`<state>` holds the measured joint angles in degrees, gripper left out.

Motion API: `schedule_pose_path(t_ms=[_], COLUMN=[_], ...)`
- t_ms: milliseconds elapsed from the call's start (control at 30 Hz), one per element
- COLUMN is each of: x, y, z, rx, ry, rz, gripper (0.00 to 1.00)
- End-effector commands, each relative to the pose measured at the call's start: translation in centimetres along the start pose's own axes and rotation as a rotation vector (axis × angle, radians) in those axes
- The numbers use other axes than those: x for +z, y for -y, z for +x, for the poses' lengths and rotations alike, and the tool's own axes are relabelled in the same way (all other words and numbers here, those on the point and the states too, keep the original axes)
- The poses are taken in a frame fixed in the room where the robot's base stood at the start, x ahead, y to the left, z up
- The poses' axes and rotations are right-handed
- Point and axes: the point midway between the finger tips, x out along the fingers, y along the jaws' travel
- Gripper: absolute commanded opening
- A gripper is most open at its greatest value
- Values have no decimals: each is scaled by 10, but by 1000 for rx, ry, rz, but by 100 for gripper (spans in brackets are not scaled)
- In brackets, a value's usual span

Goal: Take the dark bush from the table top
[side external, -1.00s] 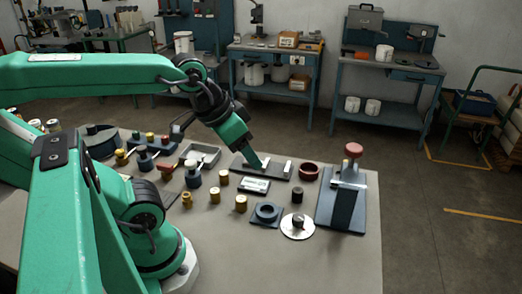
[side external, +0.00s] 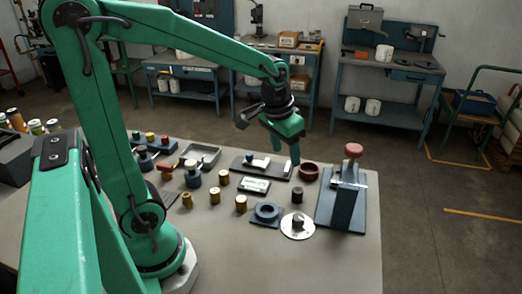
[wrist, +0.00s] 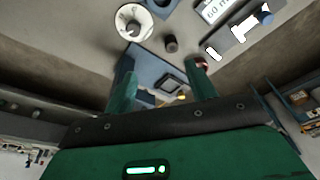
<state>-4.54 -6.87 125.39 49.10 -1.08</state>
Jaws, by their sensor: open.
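The dark bush (side external: 297,195) is a small dark cylinder standing upright on the table top (side external: 270,262), between the red ring and the silver disc. In the wrist view the bush (wrist: 171,43) shows whole, beyond my fingertips and off to the upper right of the gap between them. My gripper (side external: 286,158) is open and empty, pointing down above the long dark plate, behind the bush in the side view. Its two green fingers (wrist: 160,85) stand apart in the wrist view. Nothing touches the bush.
A press with a red knob (side external: 353,150) stands right of the bush. The silver disc (side external: 298,232) lies in front, a blue ring block (side external: 266,213) front left, and the dark red ring (side external: 309,171) behind. Brass bushes (side external: 241,203) stand left. The front table area is clear.

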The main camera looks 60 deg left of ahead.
Motion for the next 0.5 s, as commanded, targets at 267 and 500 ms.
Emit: schedule_pose_path(t_ms=[267,500], x=[-28,-43], y=[10,19], z=[50,95], rx=[-7,-11], ry=[96,171], rz=[-34,-60], gripper=[56,56])
